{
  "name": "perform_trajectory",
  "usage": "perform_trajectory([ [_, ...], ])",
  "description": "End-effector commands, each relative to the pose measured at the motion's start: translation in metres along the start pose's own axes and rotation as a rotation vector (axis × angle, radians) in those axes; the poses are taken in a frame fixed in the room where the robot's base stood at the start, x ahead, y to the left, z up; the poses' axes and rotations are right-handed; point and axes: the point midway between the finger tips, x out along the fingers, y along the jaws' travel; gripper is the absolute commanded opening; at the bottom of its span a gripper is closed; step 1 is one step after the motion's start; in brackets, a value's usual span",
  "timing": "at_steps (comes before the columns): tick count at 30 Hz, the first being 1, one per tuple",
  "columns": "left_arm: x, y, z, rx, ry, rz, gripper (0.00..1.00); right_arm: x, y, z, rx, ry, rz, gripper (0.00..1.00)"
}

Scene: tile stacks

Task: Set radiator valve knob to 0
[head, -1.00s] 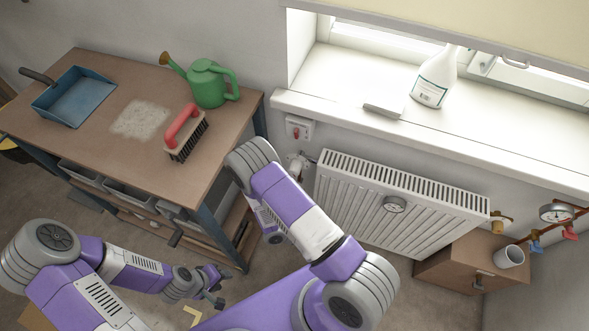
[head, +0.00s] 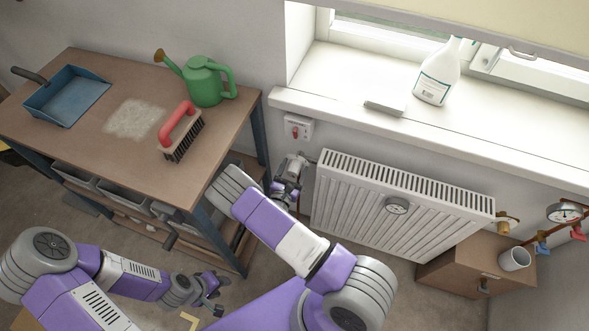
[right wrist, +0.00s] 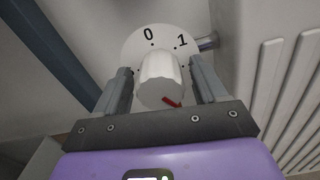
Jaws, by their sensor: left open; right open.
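The white radiator valve knob (right wrist: 158,78) stands in front of a round white dial (right wrist: 135,47) in the right wrist view. The dial shows 0 at the top and 1 at the upper right. A red pointer (right wrist: 172,102) on the knob points to the lower right, away from the 0. My right gripper (right wrist: 162,77) is open, with one finger on each side of the knob and no clear grip on it. In the head view, my right gripper (head: 289,174) is at the radiator's left end and hides most of the knob. My left gripper (head: 214,286) is open and empty, low over the floor.
The white radiator (head: 395,210) hangs below the window sill (head: 430,135). A wall box with a red switch (head: 298,128) is just above my right gripper. A workbench (head: 95,155) stands to the left, with a brush (head: 181,134) and watering can (head: 206,83).

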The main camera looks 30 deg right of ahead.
Motion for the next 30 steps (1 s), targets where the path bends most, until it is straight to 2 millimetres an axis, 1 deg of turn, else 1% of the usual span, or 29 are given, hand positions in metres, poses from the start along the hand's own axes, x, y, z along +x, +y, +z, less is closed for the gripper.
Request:
perform_trajectory([
  [1, 0.0016, -0.0006, 0.0, 0.0, 0.0, 0.0, 0.43, 0.0042, -0.0002, -0.0007, 0.001, 0.0, -0.001, 0.71],
  [4, 0.002, -0.0008, 0.0, 0.0, 0.0, 0.0, 0.43, 0.0081, -0.0003, -0.0003, -0.001, 0.001, 0.0, 0.71],
  [11, 0.0017, -0.0007, 0.0, 0.0, 0.0, 0.0, 0.43, 0.0086, -0.0003, 0.0002, -0.001, 0.001, 0.0, 0.71],
  [14, 0.0017, -0.0007, 0.0, 0.0, 0.0, 0.0, 0.43, 0.0085, -0.0003, 0.0001, -0.001, 0.001, 0.0, 0.57],
  [22, 0.0017, -0.0006, 0.0, 0.0, 0.0, 0.0, 0.43, 0.0083, -0.0004, 0.0, -0.001, 0.001, -0.001, 0.16],
  [30, 0.0008, -0.0003, 0.0, 0.0, 0.0, 0.0, 0.43, 0.0081, -0.0001, 0.0002, -0.027, 0.001, 0.0, 0.15],
])
